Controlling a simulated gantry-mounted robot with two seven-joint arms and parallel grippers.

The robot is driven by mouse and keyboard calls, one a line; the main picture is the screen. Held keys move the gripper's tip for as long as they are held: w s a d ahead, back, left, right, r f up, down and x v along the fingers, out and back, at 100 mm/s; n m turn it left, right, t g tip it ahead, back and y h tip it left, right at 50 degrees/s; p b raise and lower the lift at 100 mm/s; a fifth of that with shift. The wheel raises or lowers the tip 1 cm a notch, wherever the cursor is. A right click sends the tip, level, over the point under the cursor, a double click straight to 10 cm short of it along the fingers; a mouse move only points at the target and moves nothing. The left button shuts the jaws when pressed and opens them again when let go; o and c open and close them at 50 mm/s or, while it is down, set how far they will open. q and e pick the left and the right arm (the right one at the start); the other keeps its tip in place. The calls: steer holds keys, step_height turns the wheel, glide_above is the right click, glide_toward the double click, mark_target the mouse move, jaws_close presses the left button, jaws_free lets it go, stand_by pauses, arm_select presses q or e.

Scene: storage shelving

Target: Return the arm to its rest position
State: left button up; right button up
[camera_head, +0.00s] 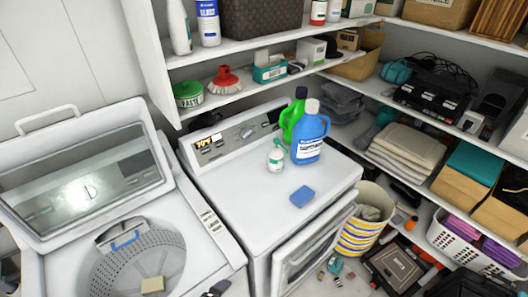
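Neither of my grippers can be clearly made out in the head view. A small dark shape (216,289) shows at the bottom edge by the front of the washer, cut off by the frame; I cannot tell whether it is part of my arm. Another dark shape (462,286) lies at the bottom right corner and is also unclear.
The top-loading washer (208,222) has its lid up and a sponge (152,285) inside. The white front-loading machine (250,190) carries a blue jug (309,140), a green bottle (290,120), a small white bottle (276,158) and a blue sponge (302,196). Loaded shelves stand behind and right.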

arm_select(q)
steer(key=s+a+f+n+g+y, duration=0.1)
steer(key=s+a+n+g, duration=0.1)
steer(key=s+a+n, duration=0.6)
steer(key=s+a+f+n+g+y, duration=0.2)
steer(key=s+n, duration=0.4)
steer(key=n, duration=0.6)
step_height(320, 180, down, 21)
steer(key=b, duration=2.2)
step_height(320, 180, up, 22)
steer(key=p, duration=2.2)
steer(key=shift+w+d+r+m, duration=0.15)
steer(key=shift+w+m, duration=0.1)
steer(key=shift+m, duration=0.15)
